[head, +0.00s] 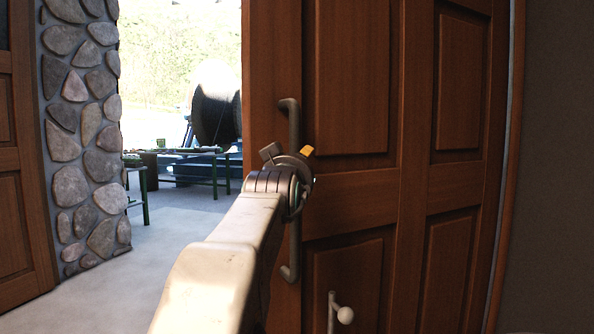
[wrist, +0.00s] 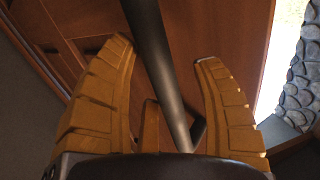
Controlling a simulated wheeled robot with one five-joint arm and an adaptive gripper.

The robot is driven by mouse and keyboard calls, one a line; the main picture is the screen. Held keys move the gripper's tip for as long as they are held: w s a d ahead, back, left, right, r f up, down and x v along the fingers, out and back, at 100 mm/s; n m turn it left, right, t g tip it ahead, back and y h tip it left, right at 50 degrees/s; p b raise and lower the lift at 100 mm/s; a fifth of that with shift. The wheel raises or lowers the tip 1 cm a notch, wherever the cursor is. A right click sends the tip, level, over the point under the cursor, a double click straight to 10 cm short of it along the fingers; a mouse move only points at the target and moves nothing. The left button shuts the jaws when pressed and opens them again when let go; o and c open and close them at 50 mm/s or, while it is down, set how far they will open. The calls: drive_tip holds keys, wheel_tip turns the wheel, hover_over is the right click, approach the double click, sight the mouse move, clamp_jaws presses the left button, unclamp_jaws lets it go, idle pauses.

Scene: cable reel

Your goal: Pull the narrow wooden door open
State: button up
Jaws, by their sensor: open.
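The wooden door (head: 345,85) fills the middle and right of the head view. It has raised panels, and a bright gap shows past its left edge. A long dark vertical pull handle (head: 288,262) is mounted near that left edge. My gripper (head: 290,155) is at the handle, partly hidden behind my own wrist in the head view. In the wrist view, my gripper's two yellow-brown ribbed fingers (wrist: 165,55) are open, with the handle bar (wrist: 155,50) running between them. A gap shows between the bar and the right finger; contact with the left finger is unclear.
A stone pillar (head: 85,130) stands left of the opening, with another wooden door (head: 22,190) at the far left. Beyond are a green-legged table (head: 215,170) and a large dark reel (head: 213,105). Pale floor (head: 165,240) is clear in the opening. A small white knob (head: 345,315) shows low down.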

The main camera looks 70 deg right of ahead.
drive_tip(key=s+a, duration=0.1)
drive_tip(key=a, duration=1)
drive_tip(key=shift+s+a, duration=0.2)
drive_tip(key=shift+s, duration=0.05)
drive_tip(key=shift+r, duration=0.15)
